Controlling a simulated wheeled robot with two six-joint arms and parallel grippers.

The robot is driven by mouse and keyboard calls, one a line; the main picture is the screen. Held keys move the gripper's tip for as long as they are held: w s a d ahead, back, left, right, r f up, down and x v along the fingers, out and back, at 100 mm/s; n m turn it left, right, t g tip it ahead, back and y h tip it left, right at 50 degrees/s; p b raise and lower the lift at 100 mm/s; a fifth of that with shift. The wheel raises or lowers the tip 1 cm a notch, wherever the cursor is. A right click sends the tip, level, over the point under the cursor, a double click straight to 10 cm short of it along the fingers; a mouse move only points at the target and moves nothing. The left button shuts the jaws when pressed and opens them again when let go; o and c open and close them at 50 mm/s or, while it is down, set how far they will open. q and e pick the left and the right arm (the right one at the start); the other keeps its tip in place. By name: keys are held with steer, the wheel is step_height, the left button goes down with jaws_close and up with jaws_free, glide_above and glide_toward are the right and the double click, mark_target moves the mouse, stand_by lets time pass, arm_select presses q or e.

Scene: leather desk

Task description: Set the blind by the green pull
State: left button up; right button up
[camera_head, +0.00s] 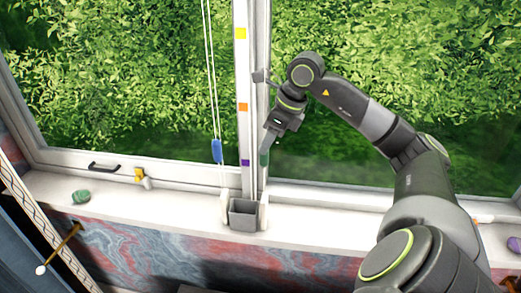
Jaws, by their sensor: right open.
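A small dark green piece (264,158) shows at the tip of my right gripper (267,145), in front of the window post; it looks like the green pull, but its cord is not clear. My right gripper is open and points down beside the post; I cannot tell whether it touches the green piece. A blue pull (217,151) hangs from white cords (209,70) left of the post. The post (242,70) carries a yellow mark (240,33), an orange mark (243,107) and a purple mark (245,162). My left gripper is out of view. No blind slats show.
A grey open box (243,214) stands on the white sill (320,228) below the post. A green stone-like object (81,197), a black window handle (104,167) and a yellow-and-white item (141,177) are at left. A purple object (514,244) is at far right.

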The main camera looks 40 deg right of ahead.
steer(key=p+x, duration=0.1)
steer(key=x, duration=0.3)
steer(key=shift+a+f, duration=0.1)
steer(key=shift+f, duration=0.2)
steer(key=shift+w+a+f+p, duration=0.1)
steer(key=shift+w+f+p, duration=0.2)
steer(key=shift+f, duration=0.35)
jaws_close()
